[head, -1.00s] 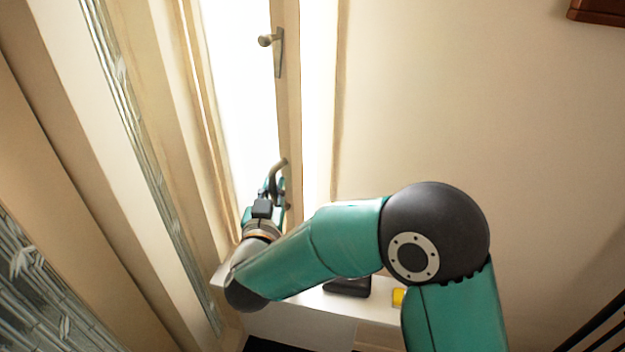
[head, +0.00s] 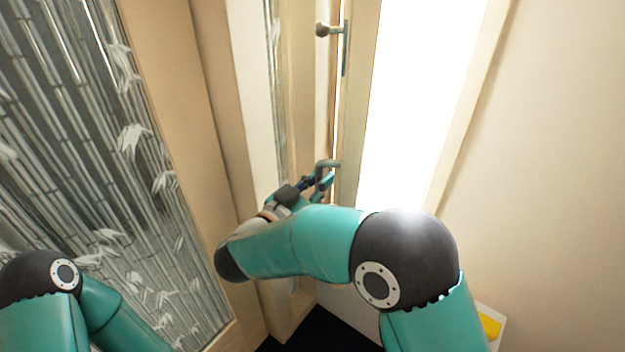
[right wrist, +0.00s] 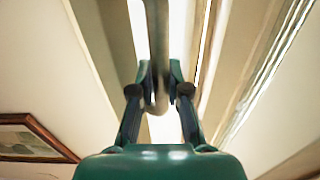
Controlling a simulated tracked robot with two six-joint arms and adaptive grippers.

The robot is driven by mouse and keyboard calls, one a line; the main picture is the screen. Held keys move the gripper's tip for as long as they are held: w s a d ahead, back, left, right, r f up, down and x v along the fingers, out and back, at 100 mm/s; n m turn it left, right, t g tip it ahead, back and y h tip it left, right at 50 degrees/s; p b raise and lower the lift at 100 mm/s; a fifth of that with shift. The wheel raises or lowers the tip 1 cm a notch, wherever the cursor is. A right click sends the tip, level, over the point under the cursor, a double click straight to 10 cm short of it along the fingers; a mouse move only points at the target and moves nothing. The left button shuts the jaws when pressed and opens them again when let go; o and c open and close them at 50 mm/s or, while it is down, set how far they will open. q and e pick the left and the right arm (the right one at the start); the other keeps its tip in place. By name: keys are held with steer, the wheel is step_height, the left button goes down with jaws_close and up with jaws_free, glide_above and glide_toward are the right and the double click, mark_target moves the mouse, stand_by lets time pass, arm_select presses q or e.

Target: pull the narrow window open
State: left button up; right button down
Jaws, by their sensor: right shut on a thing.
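The narrow window's pale wooden leaf (head: 358,90) is swung inward and seen almost edge-on in the head view. A bright gap (head: 420,100) shows to its right. A grey bent handle (head: 328,164) is on the leaf's lower part; its bar (right wrist: 157,35) runs between my fingers in the right wrist view. My right gripper (head: 320,184) is shut on this handle, with a finger on each side of the bar in the right wrist view (right wrist: 160,82). My left arm shows only at the lower left; its gripper is out of view.
A round knob (head: 322,30) on a plate sits higher on the leaf. A bamboo-patterned glass panel (head: 120,160) in a wooden frame stands at the left. A yellow object (head: 489,325) lies on a white surface at the lower right. A framed picture (right wrist: 35,135) hangs on the wall.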

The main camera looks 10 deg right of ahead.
arm_select(q)
steer(key=shift+a, duration=0.1)
arm_select(e)
steer(key=shift+a, duration=0.2)
steer(key=c, duration=1.1)
jaws_free()
steer(key=shift+c, duration=0.2)
arm_select(q)
steer(key=shift+s, duration=0.1)
